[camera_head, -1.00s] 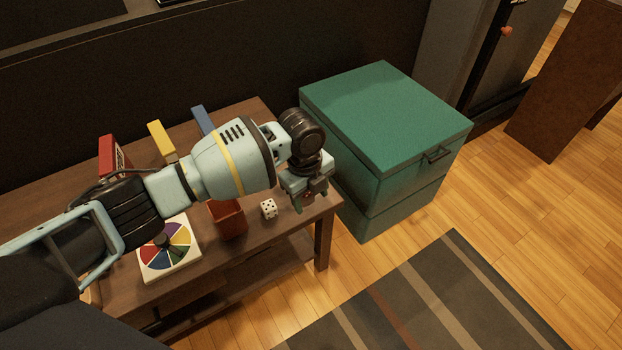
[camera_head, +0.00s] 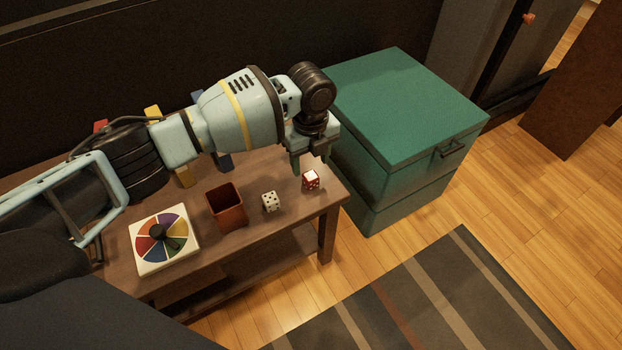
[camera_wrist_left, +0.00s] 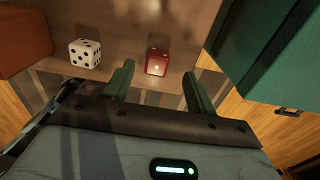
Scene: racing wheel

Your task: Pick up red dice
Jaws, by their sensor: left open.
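The red dice (camera_head: 311,181) rests on the wooden table near its right end, beside a white dice (camera_head: 270,202). In the left wrist view the red dice (camera_wrist_left: 157,62) lies ahead of the open fingers, in line with the gap between them, and the white dice (camera_wrist_left: 85,53) is to their left. My left gripper (camera_head: 311,165) is open and empty, just behind and above the red dice in the head view. The green fingers (camera_wrist_left: 158,85) do not touch it. My right gripper is not in view.
A red-brown cup (camera_head: 227,208) and a colour-wheel spinner (camera_head: 164,240) stand on the table (camera_head: 285,228) left of the dice. A green cabinet (camera_head: 405,110) stands close to the table's right end. A striped rug (camera_head: 420,300) lies in front.

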